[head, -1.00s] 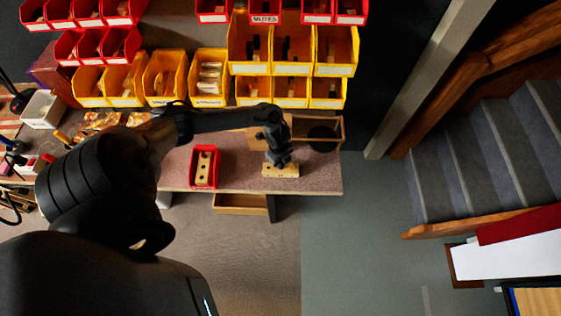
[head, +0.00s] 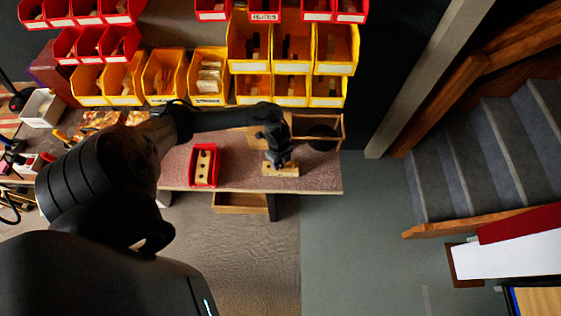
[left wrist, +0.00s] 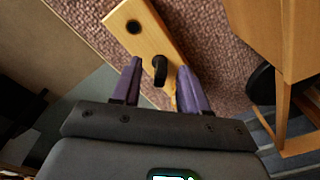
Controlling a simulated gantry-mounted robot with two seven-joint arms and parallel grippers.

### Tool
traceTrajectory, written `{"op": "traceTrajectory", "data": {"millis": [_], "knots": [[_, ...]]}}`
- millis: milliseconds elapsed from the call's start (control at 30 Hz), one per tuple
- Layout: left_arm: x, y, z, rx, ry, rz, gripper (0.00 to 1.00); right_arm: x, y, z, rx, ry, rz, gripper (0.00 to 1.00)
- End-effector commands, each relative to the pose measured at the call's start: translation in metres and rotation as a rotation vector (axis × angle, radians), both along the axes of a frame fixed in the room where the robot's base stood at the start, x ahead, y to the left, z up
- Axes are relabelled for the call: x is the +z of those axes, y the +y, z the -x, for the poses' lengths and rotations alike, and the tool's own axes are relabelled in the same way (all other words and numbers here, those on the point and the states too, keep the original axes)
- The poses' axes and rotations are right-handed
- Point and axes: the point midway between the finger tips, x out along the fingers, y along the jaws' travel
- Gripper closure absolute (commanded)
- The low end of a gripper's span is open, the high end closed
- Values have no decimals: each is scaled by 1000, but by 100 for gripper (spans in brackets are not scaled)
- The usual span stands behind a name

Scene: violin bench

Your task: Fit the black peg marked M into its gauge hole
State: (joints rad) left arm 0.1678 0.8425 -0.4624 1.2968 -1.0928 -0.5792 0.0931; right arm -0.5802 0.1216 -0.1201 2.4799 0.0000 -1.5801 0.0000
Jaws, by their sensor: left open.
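A pale wooden gauge block (head: 285,173) lies near the front edge of the bench. In the left wrist view the same block (left wrist: 146,22) shows an empty dark hole near its far end. A black peg (left wrist: 160,68) stands at the block between my fingers; its base looks seated in the wood, but the depth and any M mark cannot be read. My left gripper (left wrist: 160,84) is open, with its purple fingers on either side of the peg and apart from it. In the head view my left gripper (head: 278,160) is over the block. My right gripper is not shown.
A red tray (head: 193,179) holding a wooden piece with dark holes sits left of the block. An open wooden box (head: 333,147) stands behind right. Yellow bins (head: 249,68) line the back. The carpeted bench top (head: 240,179) between tray and block is clear.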

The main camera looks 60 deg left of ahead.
Motion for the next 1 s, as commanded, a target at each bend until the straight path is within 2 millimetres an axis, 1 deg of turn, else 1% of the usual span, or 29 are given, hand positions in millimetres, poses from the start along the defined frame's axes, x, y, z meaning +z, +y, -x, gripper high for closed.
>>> {"op": "traceTrajectory", "data": {"millis": [167,400,600,800,1000], "knots": [[26,2,0,-2,-3,-2,56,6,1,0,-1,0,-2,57],[67,3,2,-2,-3,-2,56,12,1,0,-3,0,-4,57],[92,4,3,-1,-2,-2,56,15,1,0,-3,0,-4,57],[102,4,3,0,-1,0,56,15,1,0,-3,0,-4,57],[103,4,3,0,-1,0,56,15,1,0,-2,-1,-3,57]]}}
